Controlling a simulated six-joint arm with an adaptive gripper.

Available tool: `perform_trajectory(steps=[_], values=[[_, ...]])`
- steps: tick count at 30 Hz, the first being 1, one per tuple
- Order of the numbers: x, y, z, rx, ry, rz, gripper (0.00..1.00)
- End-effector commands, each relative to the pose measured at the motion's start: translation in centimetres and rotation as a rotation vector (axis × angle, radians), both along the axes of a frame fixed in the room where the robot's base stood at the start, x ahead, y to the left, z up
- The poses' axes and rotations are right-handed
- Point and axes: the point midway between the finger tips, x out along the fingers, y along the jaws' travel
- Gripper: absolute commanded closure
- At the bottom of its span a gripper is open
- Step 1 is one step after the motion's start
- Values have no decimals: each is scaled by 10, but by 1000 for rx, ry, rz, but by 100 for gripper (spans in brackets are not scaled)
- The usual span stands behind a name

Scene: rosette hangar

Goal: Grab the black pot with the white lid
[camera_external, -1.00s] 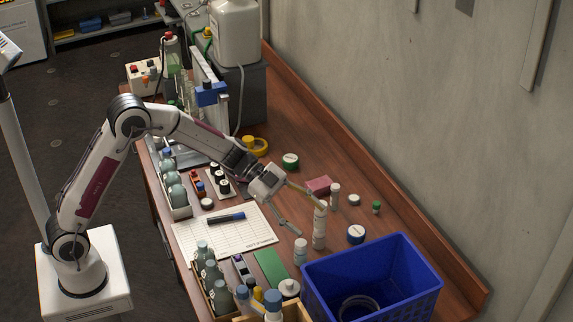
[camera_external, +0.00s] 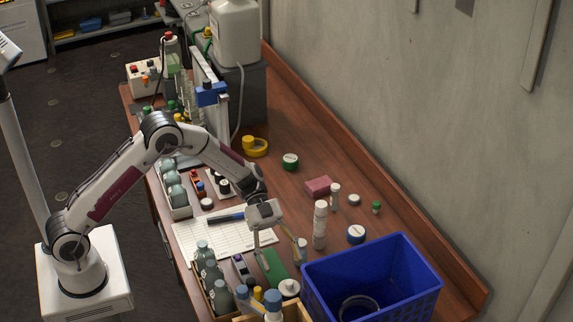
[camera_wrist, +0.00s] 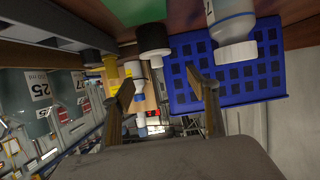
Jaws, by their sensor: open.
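A small dark pot with a white lid (camera_external: 289,289) stands at the near end of the bench, beside the green pad (camera_external: 270,264). In the wrist view, a black pot with a white lid (camera_wrist: 153,38) shows beyond my fingertips, near the top centre; the picture appears upside down. Its body looks dark in the outside view, mostly hidden under the lid. My gripper (camera_external: 281,266) is open and empty, its fingers pointing down over the green pad, a little behind the pot. In the wrist view my gripper's fingers (camera_wrist: 162,84) are spread apart with nothing between them.
A blue crate (camera_external: 415,300) stands just right of the pot. A tall white bottle (camera_external: 320,226) stands behind the crate, and a shorter one is partly behind my right finger. Grey-green bottles (camera_external: 222,298) in a tray stand to the left. A wooden box (camera_external: 297,312) is in front.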

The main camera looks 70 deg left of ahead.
Motion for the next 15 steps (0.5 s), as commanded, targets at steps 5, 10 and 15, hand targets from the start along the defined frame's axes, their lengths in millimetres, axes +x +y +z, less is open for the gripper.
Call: perform_trajectory(steps=[5, 10, 15], values=[[0, -7, -3, -1, 0, -1, 41], [-1, -19, -9, 0, 0, -1, 41], [-1, -24, -11, 0, 0, 1, 41]])
